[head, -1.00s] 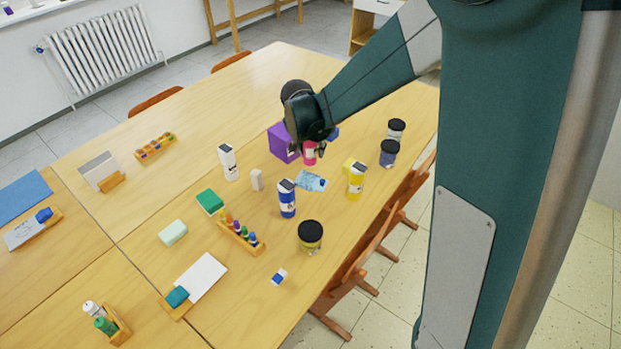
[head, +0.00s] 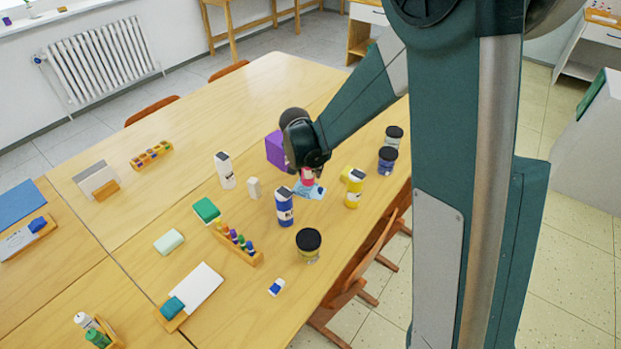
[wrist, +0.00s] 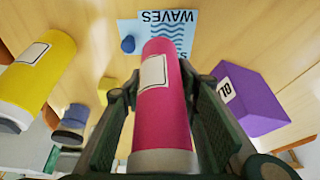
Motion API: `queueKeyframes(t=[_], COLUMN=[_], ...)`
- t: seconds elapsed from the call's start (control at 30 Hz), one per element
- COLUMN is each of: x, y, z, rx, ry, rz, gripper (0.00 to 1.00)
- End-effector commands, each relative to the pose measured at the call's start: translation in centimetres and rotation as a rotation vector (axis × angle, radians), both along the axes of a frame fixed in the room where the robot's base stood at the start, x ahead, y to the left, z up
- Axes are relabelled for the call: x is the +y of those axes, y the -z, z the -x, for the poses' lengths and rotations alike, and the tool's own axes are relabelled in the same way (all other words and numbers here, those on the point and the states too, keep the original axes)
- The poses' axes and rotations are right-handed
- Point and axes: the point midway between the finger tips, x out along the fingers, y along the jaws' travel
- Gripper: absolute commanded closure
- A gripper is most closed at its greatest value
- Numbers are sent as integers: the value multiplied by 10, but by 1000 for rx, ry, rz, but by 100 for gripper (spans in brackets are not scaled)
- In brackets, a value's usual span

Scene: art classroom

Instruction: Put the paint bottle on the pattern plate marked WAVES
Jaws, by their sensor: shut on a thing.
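My gripper (head: 307,171) is shut on a pink paint bottle (wrist: 162,105), which stands between the two fingers in the wrist view. The bottle also shows small under my gripper in the head view (head: 308,177). The light-blue pattern plate marked WAVES (wrist: 181,28) lies beyond the bottle in the wrist view, its lettering upside down and partly covered by the bottle. In the head view the plate (head: 308,193) lies just below my gripper and the bottle. I cannot tell whether the bottle touches it.
A small blue lump (wrist: 128,44) is at the plate's edge. A blue bottle (head: 284,208), a yellow bottle (head: 354,190) and a dark-lidded jar (head: 308,247) stand nearby. A purple box (head: 276,149) is behind my gripper. A white bottle (head: 224,171) stands left.

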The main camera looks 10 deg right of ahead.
Motion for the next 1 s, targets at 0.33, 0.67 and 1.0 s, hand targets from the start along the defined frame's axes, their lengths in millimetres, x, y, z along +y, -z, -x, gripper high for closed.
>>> queueKeyframes(t=[0.33,0.67,1.0], x=[0,0,0], y=[16,38,40], z=[-1,0,0], rx=[0,0,0], ry=[0,0,0], rz=[0,0,0], gripper=[89,89,89])
